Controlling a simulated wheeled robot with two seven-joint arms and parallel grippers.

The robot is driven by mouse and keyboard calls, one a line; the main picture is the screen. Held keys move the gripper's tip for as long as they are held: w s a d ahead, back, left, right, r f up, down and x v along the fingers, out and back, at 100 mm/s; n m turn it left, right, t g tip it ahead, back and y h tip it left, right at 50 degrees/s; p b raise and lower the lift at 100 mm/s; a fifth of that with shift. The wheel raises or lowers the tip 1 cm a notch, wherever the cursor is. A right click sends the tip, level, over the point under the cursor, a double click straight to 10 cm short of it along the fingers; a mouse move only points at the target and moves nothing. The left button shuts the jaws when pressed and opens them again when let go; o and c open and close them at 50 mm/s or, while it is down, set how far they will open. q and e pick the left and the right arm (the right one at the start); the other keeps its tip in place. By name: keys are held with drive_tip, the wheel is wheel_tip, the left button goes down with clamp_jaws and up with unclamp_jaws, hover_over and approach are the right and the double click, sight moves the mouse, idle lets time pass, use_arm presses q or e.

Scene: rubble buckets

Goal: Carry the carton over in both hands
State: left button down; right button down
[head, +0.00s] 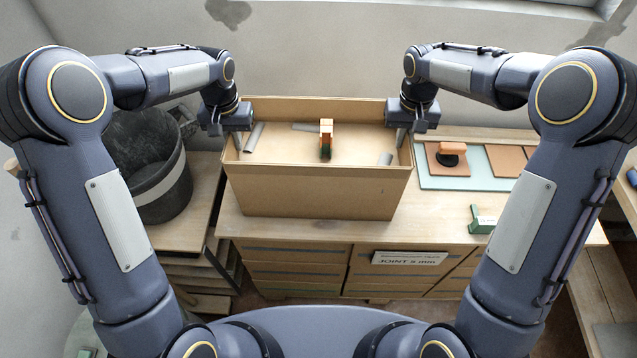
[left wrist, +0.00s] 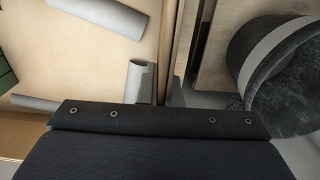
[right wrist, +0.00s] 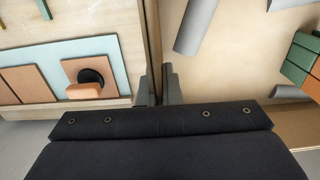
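The carton (head: 315,190) is a large open brown box standing level on the wooden bench, or just over it; I cannot tell which. Inside lie several grey tubes (head: 254,137) and a stack of orange and green blocks (head: 326,140). My left gripper (head: 240,137) is at the top of the carton's left wall, with a finger on each side of that wall (left wrist: 167,60). My right gripper (head: 400,135) is at the right wall in the same way, its fingers close against both sides of the wall (right wrist: 153,50). Both look shut on the walls.
A dark bucket (head: 150,165) with a grey band stands left of the carton. To the right lies a pale blue board (head: 436,181) with orange tiles (head: 506,160) and an orange-handled float (head: 451,153). A green block piece (head: 481,222) sits near the bench's right front. A labelled drawer front (head: 408,258) is below.

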use_arm(q)
drive_tip(key=shift+f, duration=0.2)
use_arm(e)
drive_tip(key=shift+f, duration=0.2)
use_arm(q)
drive_tip(key=c, duration=1.6)
unclamp_jaws()
use_arm(e)
drive_tip(key=c, duration=1.6)
unclamp_jaws()
use_arm(q)
drive_tip(key=shift+r, duration=0.1)
wheel_tip(320, 180, up, 12)
drive_tip(key=shift+f, duration=0.2)
drive_tip(key=shift+r, duration=0.1)
use_arm(e)
drive_tip(key=shift+r, duration=0.25)
wheel_tip(320, 180, up, 11)
drive_tip(key=shift+r, duration=0.3)
use_arm(q)
drive_tip(key=shift+s+a, duration=0.1)
use_arm(e)
drive_tip(key=shift+s, duration=0.1)
